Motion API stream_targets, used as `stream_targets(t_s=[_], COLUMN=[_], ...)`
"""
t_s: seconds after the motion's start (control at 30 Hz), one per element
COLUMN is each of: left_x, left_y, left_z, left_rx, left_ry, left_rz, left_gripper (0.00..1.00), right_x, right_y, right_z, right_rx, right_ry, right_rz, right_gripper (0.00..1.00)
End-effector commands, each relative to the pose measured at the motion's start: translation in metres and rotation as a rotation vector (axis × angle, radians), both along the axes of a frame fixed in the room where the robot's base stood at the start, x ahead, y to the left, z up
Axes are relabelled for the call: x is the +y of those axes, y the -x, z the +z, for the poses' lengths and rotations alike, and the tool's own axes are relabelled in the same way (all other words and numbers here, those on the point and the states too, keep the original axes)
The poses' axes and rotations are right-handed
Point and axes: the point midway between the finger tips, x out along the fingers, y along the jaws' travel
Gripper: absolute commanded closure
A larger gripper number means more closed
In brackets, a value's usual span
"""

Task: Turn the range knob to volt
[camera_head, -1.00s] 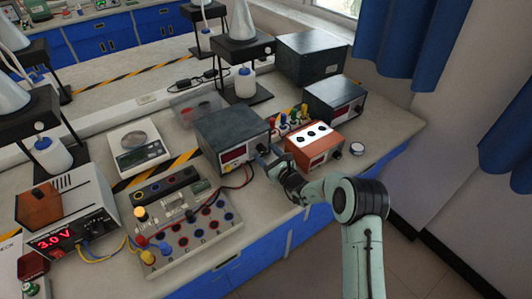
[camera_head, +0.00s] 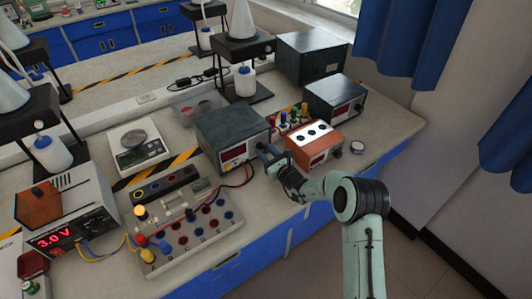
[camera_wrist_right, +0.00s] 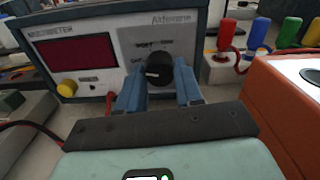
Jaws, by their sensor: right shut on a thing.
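The multimeter is a dark grey box (camera_head: 232,128) with a pale front panel and a red display (camera_wrist_right: 72,52). Its black range knob (camera_wrist_right: 158,69) sits at the right part of that panel, with small labels around it that are hard to read. A white mark on the knob lies roughly level, toward its left side. My right gripper (camera_wrist_right: 159,88) is shut on the knob, with one blue finger on each side. In the head view my right gripper (camera_head: 264,152) is at the meter's front and hides the knob. My left gripper is not in view.
An orange box (camera_head: 316,150) stands close to the right of my gripper. A yellow button (camera_wrist_right: 67,88) and a red lead are on the meter's left side. Coloured plugs (camera_wrist_right: 262,30) stand behind the orange box. A terminal board (camera_head: 180,225) lies to the left.

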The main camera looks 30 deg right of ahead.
Motion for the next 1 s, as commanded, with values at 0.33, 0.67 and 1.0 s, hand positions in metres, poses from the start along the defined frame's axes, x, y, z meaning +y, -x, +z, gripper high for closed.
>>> stream_targets(t_s=[0.33,0.67,1.0], left_x=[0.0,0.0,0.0], left_y=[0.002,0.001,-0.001], left_z=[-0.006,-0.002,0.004], left_rx=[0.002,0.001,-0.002], left_ry=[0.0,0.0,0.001], left_rz=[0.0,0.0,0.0], left_gripper=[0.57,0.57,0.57], right_x=[0.0,0.0,0.0], right_y=[0.001,0.0,0.001], right_z=[-0.001,-0.001,-0.001], right_rx=[0.024,0.045,0.062], right_ry=[-0.274,-0.553,-0.734], right_rz=[0.0,-0.001,0.0], right_gripper=[0.95,0.95,0.95])
